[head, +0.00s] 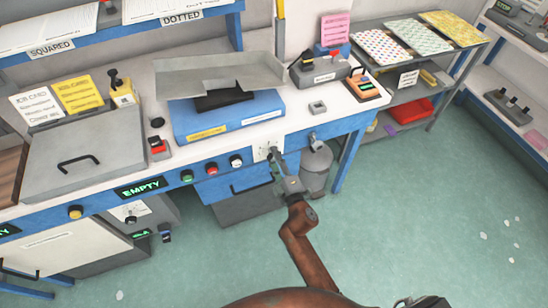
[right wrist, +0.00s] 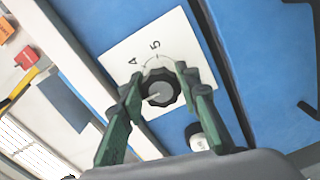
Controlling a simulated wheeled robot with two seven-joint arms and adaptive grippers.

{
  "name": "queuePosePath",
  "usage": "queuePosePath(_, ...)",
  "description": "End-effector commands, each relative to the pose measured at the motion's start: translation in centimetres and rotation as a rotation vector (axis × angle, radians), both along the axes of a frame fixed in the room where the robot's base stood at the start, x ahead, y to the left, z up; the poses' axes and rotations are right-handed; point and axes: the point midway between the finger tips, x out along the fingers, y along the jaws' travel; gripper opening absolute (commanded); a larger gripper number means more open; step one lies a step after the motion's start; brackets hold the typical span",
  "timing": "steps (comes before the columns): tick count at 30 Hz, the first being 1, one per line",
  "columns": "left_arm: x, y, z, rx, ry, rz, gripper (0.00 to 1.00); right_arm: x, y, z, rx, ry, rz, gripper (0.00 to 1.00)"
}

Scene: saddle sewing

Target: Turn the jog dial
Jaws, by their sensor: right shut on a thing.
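The jog dial (right wrist: 158,92) is a black ribbed knob with a grey cap and a white pointer line. It sits on a white plate (right wrist: 118,58) with the numbers 4 and 5 showing on its scale. The plate is on the blue front of the workbench and also shows in the head view (head: 262,152). My right gripper (head: 277,160) reaches it from below. In the right wrist view its green fingers (right wrist: 157,84) are shut on the dial, one on each side. The other numbers are hidden or out of frame. My left gripper is not in view.
A grey bin (head: 317,170) stands under the bench, right of my gripper. A blue machine bed (head: 228,115) sits on top.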

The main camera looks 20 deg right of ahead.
Motion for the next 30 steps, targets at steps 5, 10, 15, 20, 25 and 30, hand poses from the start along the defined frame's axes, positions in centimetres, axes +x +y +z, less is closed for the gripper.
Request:
queuePosePath(5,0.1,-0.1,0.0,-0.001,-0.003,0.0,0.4,0.0,0.0,-0.1,0.0,0.002,0.0,0.06)
queuePosePath(10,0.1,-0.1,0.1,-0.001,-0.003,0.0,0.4,0.0,0.0,-0.1,-0.001,0.001,-0.001,0.4)
queuePosePath(15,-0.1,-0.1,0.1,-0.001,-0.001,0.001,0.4,0.0,0.0,-0.1,-0.001,0.001,0.0,0.49)
queuePosePath(20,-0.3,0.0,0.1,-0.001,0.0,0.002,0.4,0.0,0.0,0.0,-0.001,0.0,0.0,0.49)
queuePosePath(25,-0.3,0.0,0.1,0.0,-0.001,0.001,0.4,-0.8,-0.1,-0.1,-0.001,0.001,-0.001,0.49)
queuePosePath(30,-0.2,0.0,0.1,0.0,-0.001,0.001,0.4,-3.6,-0.2,-0.2,-0.001,0.003,-0.001,0.49)
